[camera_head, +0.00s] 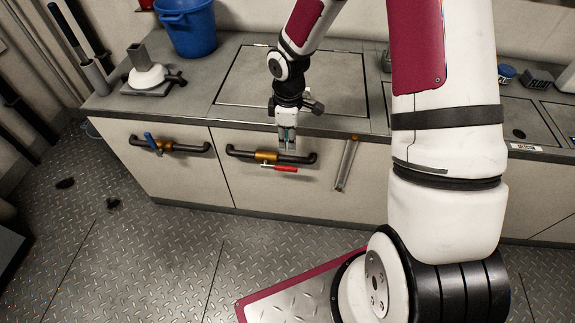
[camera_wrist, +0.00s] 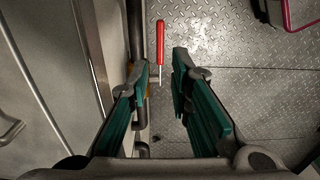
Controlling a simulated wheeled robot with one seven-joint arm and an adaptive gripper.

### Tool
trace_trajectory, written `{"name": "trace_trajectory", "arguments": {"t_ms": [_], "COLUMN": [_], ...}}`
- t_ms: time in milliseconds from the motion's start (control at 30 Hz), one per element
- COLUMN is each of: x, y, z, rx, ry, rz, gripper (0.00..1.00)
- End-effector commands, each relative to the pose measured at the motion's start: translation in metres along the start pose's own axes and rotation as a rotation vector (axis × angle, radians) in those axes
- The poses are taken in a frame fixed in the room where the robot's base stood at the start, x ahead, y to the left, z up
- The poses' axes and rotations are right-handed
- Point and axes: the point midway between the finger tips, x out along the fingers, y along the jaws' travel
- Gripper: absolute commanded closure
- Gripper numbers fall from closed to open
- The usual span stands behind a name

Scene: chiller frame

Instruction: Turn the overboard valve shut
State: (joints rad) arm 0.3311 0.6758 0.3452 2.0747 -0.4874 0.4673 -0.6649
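Two valves sit on pipes along the cabinet front. The right valve (camera_head: 266,156) has a brass body and a red lever (camera_head: 279,168), which lies along the pipe and points right. The left valve (camera_head: 160,146) has a blue lever (camera_head: 152,141) set across its pipe. No label shows which is the overboard valve. My gripper (camera_head: 287,146) points down just above the right valve. In the wrist view, my gripper (camera_wrist: 161,72) is open, and the red lever (camera_wrist: 160,46) shows in line with the gap, beyond the fingertips. The brass body is mostly hidden by a finger there.
A metal bar (camera_head: 346,163) stands out on the cabinet front right of the right valve. The counter above holds a blue bucket (camera_head: 187,27) and a grey-and-white fitting (camera_head: 147,76). The tread-plate floor (camera_head: 170,250) before the cabinet is mostly clear.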

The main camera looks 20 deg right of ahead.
Motion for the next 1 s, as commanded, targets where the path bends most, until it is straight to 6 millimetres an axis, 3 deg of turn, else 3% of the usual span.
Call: {"name": "trace_trajectory", "arguments": {"t_ms": [300, 500, 700, 1000], "x": [0.066, 0.098, 0.115, 0.117], "y": [-0.001, -0.001, -0.001, -0.001], "z": [0.0, 0.0, 0.0, 0.001], "rx": [-0.001, 0.0, 0.001, 0.002], "ry": [-0.002, -0.002, -0.002, -0.001], "rz": [-0.004, -0.003, -0.002, -0.001], "gripper": [0.81, 0.81, 0.81, 0.81]}}
